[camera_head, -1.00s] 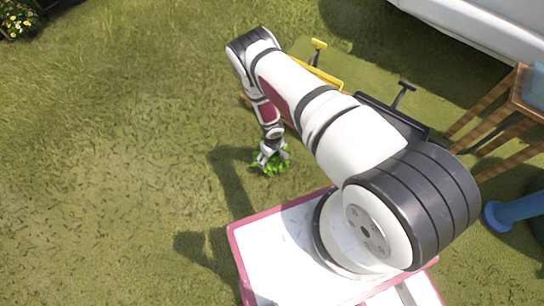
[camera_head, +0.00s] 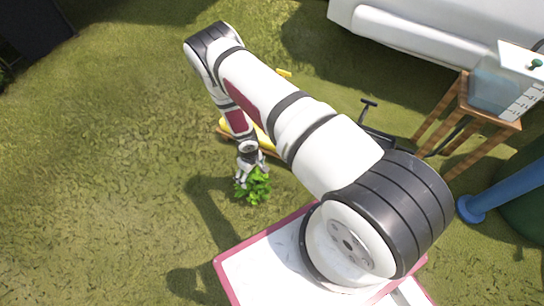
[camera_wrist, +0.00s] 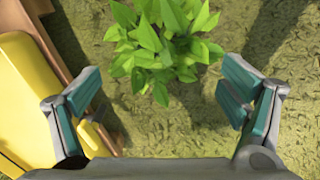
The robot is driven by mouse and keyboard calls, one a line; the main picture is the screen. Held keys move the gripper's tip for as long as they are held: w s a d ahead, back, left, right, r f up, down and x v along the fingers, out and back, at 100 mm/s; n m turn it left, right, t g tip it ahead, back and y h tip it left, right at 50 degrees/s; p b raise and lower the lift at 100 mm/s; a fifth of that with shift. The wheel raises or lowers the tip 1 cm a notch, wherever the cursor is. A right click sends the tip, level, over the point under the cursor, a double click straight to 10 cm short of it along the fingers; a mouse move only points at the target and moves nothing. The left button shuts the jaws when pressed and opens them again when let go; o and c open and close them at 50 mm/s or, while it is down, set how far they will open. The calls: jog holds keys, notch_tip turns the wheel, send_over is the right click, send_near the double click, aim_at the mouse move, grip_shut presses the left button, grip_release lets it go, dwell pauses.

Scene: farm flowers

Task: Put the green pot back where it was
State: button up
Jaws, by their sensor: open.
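A plant with bright green leaves (camera_head: 254,186) is near the ground in the head view, right by my gripper (camera_head: 247,172). In the wrist view the leaves (camera_wrist: 165,38) fill the top middle, beyond the fingers of my gripper (camera_wrist: 163,90). The fingers are spread wide, and nothing is between their tips. Any pot under the leaves is hidden, so I cannot tell its colour or what it stands on.
A yellow object (camera_wrist: 22,100) on a wooden piece lies left of my gripper in the wrist view. In the head view a wooden stool (camera_head: 468,112) with a clear container (camera_head: 503,85), a blue post (camera_head: 505,190) and a white vehicle-like body (camera_head: 425,35) are right. Open grass (camera_head: 90,180) lies left.

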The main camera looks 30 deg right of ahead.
jog(key=w+d+r+m+t+h, duration=0.15)
jog(key=w+r, duration=0.35)
jog(key=r, duration=0.6)
jog(key=w+d+r+h, duration=0.1)
jog(key=w+d+r, duration=0.3)
jog(key=r, duration=0.7)
notch_tip(320, 180, up, 21)
jog(key=s+d+m+h, duration=0.1)
jog(key=s+d+m, duration=0.1)
jog(key=s+a+r+m, duration=0.1)
jog(key=s+r+m, duration=0.1)
jog(key=s+r, duration=1.45)
jog(key=s+a+r+y, duration=0.1)
jog(key=s+a, duration=0.1)
jog(key=s, duration=0.5)
jog(key=s+a+r+n+g+y, duration=0.1)
jog(key=s+a+r, duration=0.1)
jog(key=s, duration=0.5)
jog(key=s+a+r+y, duration=0.1)
jog(key=s+a, duration=0.1)
jog(key=s, duration=0.6)
jog(key=shift+a+r, duration=0.3)
jog(key=shift+r, duration=0.1)
